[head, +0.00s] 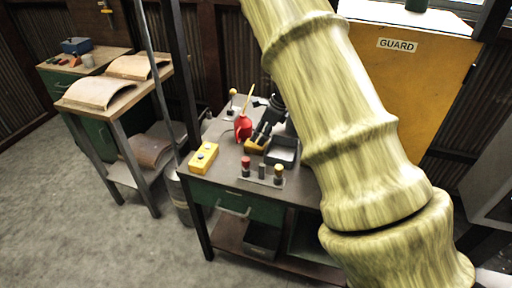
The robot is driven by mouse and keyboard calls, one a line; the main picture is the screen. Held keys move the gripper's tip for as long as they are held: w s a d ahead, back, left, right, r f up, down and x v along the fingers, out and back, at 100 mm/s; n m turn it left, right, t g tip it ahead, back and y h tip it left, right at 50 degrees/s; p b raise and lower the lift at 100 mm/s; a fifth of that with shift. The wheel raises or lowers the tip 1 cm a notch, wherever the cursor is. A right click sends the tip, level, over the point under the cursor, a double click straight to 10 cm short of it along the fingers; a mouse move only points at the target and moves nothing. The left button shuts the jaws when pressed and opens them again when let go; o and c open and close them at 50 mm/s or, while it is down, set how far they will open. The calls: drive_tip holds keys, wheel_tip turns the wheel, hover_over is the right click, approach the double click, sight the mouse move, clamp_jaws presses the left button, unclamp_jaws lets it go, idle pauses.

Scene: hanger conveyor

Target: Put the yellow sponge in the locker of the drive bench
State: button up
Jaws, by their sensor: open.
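I cannot make out the yellow sponge for certain. A small yellow item (253,147), partly covered by dark objects, lies mid-bench, but its kind is unclear. A bench (222,170) with a dark top stands in the middle of the head view. It has a green drawer (216,199) with a bar handle, which looks shut. I see no clearly marked locker. Under the drawer are a dark box (263,239) and a grey-green panel or compartment (313,243), partly hidden by my arm. My arm crosses the right half; my gripper is out of view.
The bench top holds a yellow button box (204,157), a red oil can (243,127), a dark tray (283,151) and a rack of knobs (262,174). A yellow GUARD panel (410,85) stands behind. Another bench (115,95) with curved pieces is left. Floor at lower left is clear.

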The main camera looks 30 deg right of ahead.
sight(255, 144)
drive_tip(key=shift+p+x, duration=0.85)
drive_tip(key=shift+x, duration=2.8)
drive_tip(key=shift+d, duration=0.1)
drive_tip(key=shift+c, duration=0.5)
drive_tip(key=c, duration=0.9)
drive_tip(key=shift+r, duration=0.15)
drive_tip(key=shift+r+b, duration=0.2)
drive_tip(key=shift+b, duration=0.35)
wheel_tip(255, 144, up, 11)
drive_tip(key=b, duration=0.1)
drive_tip(key=s+a+b, duration=0.1)
drive_tip(key=s+a, duration=0.3)
drive_tip(key=a, duration=0.1)
drive_tip(key=s+a+b, duration=0.2)
drive_tip(key=s+a, duration=0.2)
drive_tip(key=a, duration=0.1)
drive_tip(key=s+a+b, duration=0.1)
drive_tip(key=s+a, duration=0.4)
drive_tip(key=shift+a, duration=0.1)
